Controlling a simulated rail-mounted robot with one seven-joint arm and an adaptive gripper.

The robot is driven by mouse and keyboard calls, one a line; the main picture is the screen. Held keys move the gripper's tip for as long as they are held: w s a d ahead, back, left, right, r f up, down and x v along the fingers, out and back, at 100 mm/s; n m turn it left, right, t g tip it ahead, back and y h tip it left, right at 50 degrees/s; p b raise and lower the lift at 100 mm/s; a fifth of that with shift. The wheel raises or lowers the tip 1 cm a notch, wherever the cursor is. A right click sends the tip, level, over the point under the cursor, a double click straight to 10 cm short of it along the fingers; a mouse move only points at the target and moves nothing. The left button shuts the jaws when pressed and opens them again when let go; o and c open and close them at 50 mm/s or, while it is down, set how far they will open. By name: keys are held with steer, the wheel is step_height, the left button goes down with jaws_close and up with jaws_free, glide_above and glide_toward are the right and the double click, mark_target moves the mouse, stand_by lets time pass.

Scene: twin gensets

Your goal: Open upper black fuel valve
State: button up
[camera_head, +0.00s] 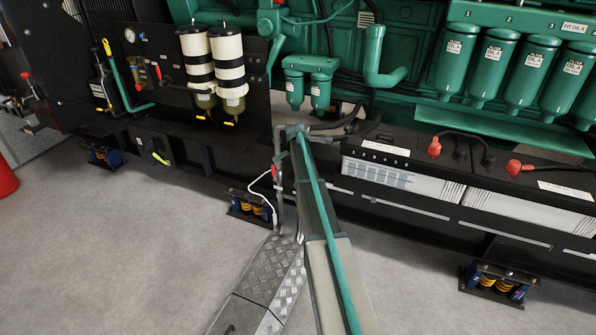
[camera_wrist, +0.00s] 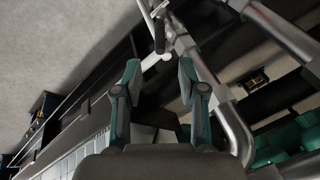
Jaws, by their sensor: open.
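In the wrist view my gripper (camera_wrist: 160,78) is open. Its two green-and-black fingers stand apart with nothing between them. A black lever-like handle (camera_wrist: 159,36) shows beyond the fingertips, beside pale piping at the top of the view. It looks like the black fuel valve handle, but I cannot tell whether it is the upper one or how it is turned. The fingertips appear apart from it. In the head view grey pipes (camera_head: 279,195) rise with a small red fitting beside them; no black handle is clear there, and my gripper does not show.
Thick grey pipes (camera_wrist: 232,125) run close to the right finger in the wrist view. In the head view, batteries (camera_head: 400,184) with red and black terminals stand right of the pipes. Green filters (camera_head: 456,60) hang above. The grey floor (camera_head: 120,250) is clear at left.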

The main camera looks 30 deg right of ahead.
steer(key=shift+s+r, duration=0.1)
steer(key=shift+r, duration=0.25)
steer(key=shift+s+d+f, duration=0.15)
steer(key=shift+d, duration=0.15)
steer(key=c, duration=0.4)
steer(key=shift+m, duration=0.9)
steer(key=s+d+f+b, duration=0.1)
steer(key=s+d+f, duration=0.1)
steer(key=s+d+f+b, duration=0.1)
steer(key=s+d+f, duration=0.1)
steer(key=d, duration=0.1)
steer(key=s+d+f+b, duration=0.1)
steer(key=s+d+f, duration=0.1)
steer(key=d, duration=0.1)
steer(key=shift+s+d+f, duration=0.15)
steer(key=shift+s+f, duration=0.05)
jaws_close()
steer(key=s+d+f+m+t+y+b, duration=0.3)
steer(key=s+f+m+t+y+b, duration=0.15)
steer(key=s+f+m, duration=0.2)
step_height(320, 180, up, 5)
steer(key=w+a+m+t+y, duration=0.2)
steer(key=m+t+y, duration=0.2)
steer(key=m, duration=0.1)
steer(key=w+r+b+x, duration=0.1)
steer(key=r+x, duration=0.1)
steer(key=x, duration=1)
steer(key=shift+w+a+b, duration=0.2)
steer(key=shift+a+b, duration=0.15)
steer(key=shift+b, duration=0.05)
